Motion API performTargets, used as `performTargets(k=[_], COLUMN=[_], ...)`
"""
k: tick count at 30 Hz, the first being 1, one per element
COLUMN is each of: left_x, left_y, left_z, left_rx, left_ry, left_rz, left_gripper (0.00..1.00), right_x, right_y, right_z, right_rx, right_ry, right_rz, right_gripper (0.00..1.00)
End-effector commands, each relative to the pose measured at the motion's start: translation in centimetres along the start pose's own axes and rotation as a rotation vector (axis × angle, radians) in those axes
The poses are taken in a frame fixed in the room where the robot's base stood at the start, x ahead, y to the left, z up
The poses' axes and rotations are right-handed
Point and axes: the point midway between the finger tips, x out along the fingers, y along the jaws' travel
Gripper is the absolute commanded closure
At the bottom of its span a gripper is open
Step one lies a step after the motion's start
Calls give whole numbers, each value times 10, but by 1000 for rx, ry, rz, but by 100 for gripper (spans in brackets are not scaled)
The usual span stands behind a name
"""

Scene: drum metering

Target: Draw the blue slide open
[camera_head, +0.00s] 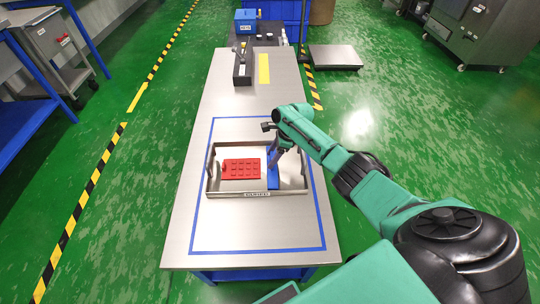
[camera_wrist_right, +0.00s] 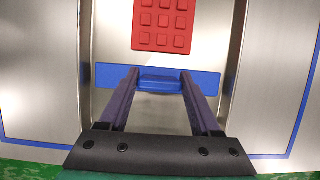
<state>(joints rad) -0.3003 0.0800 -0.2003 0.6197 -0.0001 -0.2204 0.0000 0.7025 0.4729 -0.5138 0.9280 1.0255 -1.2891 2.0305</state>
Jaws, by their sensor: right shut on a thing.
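The blue slide (camera_head: 272,181) lies in the right part of a shallow metal tray (camera_head: 230,193), just right of a red block with a grid of square studs (camera_head: 241,169). In the right wrist view the slide is a blue strip (camera_wrist_right: 209,79) across the tray with a raised blue handle (camera_wrist_right: 160,83); the red block (camera_wrist_right: 163,22) is beyond it. My right gripper (camera_head: 272,161) reaches down into the tray over the slide. Its two fingers (camera_wrist_right: 160,85) are shut on the handle, one at each end. My left gripper is not in view.
The tray stands on a metal table (camera_head: 228,112) inside a blue outline (camera_head: 193,223). Its raised walls surround the slide and block. A dark box (camera_head: 242,69) and a yellow strip (camera_head: 264,69) are farther back. The table around the tray is clear.

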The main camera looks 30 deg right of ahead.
Motion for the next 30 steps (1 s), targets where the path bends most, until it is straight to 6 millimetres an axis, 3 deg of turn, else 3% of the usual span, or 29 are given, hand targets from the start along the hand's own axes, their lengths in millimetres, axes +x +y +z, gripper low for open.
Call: performTargets(k=[1,4,9,18,19,21,30], left_x=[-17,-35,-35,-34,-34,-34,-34], left_y=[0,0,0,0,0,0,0], left_z=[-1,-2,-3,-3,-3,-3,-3], left_rx=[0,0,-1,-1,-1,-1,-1], left_ry=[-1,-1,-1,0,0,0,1], left_rz=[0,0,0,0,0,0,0], left_gripper=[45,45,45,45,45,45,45], right_x=[-13,-20,-23,-22,-22,-22,-23], right_y=[-2,0,1,1,1,1,1], right_z=[-4,-23,-50,-53,-53,-53,-52], right_rx=[7,8,2,1,1,0,0], right_ry=[-1,1,2,2,2,2,1], right_rz=[-5,-1,-1,-1,-1,0,0], right_gripper=[100,100,100,100,28,5,5])
